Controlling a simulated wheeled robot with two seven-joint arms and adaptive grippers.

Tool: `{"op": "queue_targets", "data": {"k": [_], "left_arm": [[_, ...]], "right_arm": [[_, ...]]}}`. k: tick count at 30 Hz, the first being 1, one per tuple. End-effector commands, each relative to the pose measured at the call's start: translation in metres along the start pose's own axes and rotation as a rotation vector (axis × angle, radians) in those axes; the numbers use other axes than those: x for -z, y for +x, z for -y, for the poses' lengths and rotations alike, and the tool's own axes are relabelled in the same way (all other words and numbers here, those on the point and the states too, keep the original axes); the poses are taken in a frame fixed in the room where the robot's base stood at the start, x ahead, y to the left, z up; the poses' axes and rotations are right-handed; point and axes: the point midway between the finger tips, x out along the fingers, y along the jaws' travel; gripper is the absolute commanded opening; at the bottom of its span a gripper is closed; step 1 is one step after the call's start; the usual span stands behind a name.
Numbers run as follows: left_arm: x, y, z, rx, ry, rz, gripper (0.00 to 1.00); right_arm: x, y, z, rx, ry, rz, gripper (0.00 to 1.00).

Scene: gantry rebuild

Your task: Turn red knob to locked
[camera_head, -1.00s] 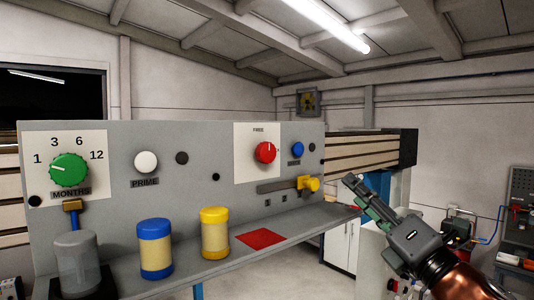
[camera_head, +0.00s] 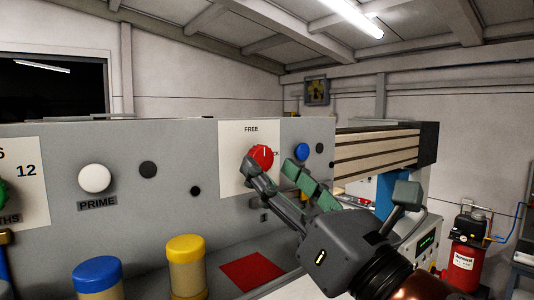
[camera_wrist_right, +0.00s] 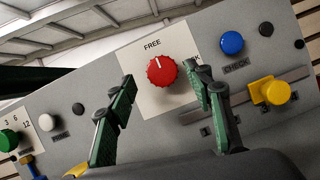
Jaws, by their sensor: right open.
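The red knob (camera_head: 262,157) is on a white plate (camera_head: 232,160) of the grey panel. In the right wrist view the knob (camera_wrist_right: 162,71) has its white line pointing up towards the word FREE. My right gripper (camera_head: 270,168) is open in front of the panel. In the wrist view its green-padded fingers (camera_wrist_right: 162,78) stand either side of the knob, with gaps visible. I cannot tell how far the tips are from the panel. My left gripper is not in view.
A blue knob (camera_head: 302,152) sits close right of the plate. A yellow knob (camera_wrist_right: 274,92) is lower right. A white PRIME button (camera_head: 95,178), a blue-lidded jar (camera_head: 98,275) and a yellow-lidded jar (camera_head: 186,262) are left. A red square (camera_head: 252,272) lies on the shelf.

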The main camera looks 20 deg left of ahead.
Motion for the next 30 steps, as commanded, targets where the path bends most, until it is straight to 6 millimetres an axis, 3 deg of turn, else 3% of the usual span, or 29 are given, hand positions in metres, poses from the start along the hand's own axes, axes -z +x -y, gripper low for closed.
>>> {"op": "queue_targets", "data": {"k": [6,13,17,30], "left_arm": [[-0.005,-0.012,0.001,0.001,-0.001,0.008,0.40],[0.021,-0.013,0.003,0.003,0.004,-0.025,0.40],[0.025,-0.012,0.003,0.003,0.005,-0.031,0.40],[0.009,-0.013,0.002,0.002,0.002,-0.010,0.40]], "right_arm": [[-0.001,0.026,0.000,0.001,0.001,0.000,0.47],[0.000,0.030,0.001,0.002,-0.001,0.000,0.47],[0.000,0.030,0.002,0.003,0.000,0.000,0.47],[0.000,0.029,0.002,0.004,-0.001,0.001,0.17]]}}
